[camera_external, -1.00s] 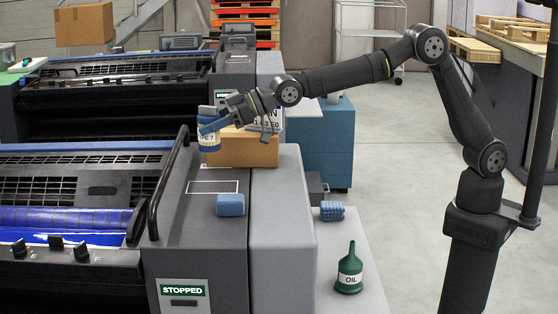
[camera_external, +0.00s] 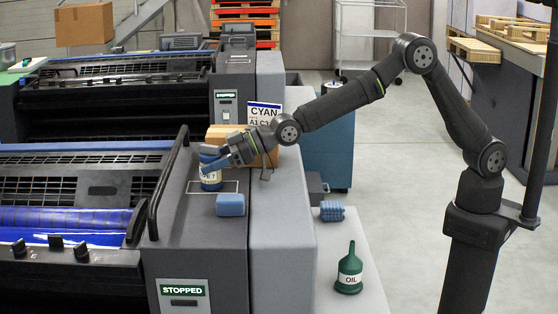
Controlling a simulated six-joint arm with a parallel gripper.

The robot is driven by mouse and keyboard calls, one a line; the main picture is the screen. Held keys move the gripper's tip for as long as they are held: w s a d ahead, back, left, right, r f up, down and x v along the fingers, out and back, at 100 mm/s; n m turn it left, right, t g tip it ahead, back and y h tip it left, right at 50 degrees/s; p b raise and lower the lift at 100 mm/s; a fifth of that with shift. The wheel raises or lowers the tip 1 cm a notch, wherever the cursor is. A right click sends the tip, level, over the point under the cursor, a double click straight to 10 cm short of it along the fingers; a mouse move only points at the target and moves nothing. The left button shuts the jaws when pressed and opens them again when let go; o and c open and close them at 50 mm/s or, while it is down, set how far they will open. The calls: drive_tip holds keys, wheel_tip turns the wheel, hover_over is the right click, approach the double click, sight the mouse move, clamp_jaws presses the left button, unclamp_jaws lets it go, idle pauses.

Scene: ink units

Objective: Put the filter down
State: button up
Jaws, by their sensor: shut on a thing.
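The filter (camera_external: 211,183) is a small blue cylinder with a pale label, partly hidden by my gripper. It is upright at the far edge of a white outlined rectangle (camera_external: 231,186) on the grey top of the machine. I cannot tell whether its base touches the surface. My gripper (camera_external: 212,162) is shut on the filter from the right side.
A blue sponge-like block (camera_external: 230,204) lies just in front of the outline. A cardboard box (camera_external: 240,143) with a CYAN card (camera_external: 264,114) stands behind my gripper. A black handrail (camera_external: 166,183) is to the left. A green oil bottle (camera_external: 349,270) stands at lower right.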

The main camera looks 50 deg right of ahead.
drive_tip(key=shift+f, duration=0.15)
drive_tip(key=o, duration=1.1)
drive_tip(key=shift+r, duration=0.2)
drive_tip(key=v, duration=1.2)
